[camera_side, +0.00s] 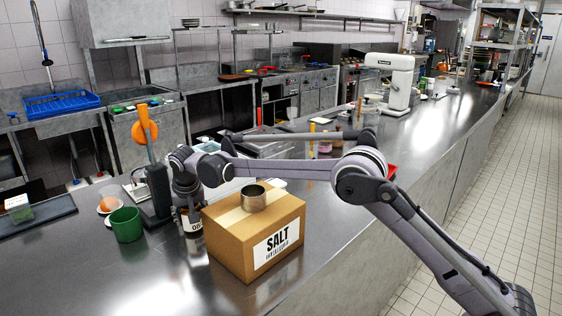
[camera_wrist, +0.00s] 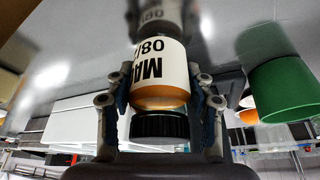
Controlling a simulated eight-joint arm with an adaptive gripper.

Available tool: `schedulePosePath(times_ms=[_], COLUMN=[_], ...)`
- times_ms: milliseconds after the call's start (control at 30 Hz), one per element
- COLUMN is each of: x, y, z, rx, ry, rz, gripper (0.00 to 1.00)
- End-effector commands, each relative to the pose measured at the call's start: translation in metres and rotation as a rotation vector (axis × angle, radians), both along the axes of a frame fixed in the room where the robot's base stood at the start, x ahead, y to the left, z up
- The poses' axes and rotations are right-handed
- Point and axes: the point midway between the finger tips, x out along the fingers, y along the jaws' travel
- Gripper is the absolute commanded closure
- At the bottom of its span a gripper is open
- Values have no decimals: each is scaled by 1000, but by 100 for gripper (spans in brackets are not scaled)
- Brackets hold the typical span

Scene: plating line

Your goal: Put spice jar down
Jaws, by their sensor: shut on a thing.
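The spice jar (camera_wrist: 160,75) has a white label with black lettering, an orange-brown band and a black ribbed lid. In the wrist view it appears upside down, between the two fingers of my gripper (camera_wrist: 160,100), which is shut on it. The jar's reflection shows in the steel counter (camera_wrist: 55,85) right by its base. I cannot tell whether the base touches the counter.
The cardboard salt box (camera_side: 225,232) stands close to the right with a metal tin (camera_side: 253,199) on top. A green cup (camera_side: 126,225) stands to the left, also seen in the wrist view (camera_wrist: 285,90). A dark stand (camera_side: 157,190) rises behind.

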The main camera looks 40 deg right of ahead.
Motion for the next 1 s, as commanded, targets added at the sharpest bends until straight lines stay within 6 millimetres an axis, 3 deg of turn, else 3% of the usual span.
schedulePosePath(times_ms=[367,400,467,500,833,1000], x=[0,0,0,0,0,-5], y=[0,0,0,0,0,2], z=[-4,-5,-4,-4,-2,13], rx=[0,0,0,0,0,0], ry=[0,0,0,0,0,0], rz=[0,0,0,0,0,1], gripper=[87,44,26,24,24,24])
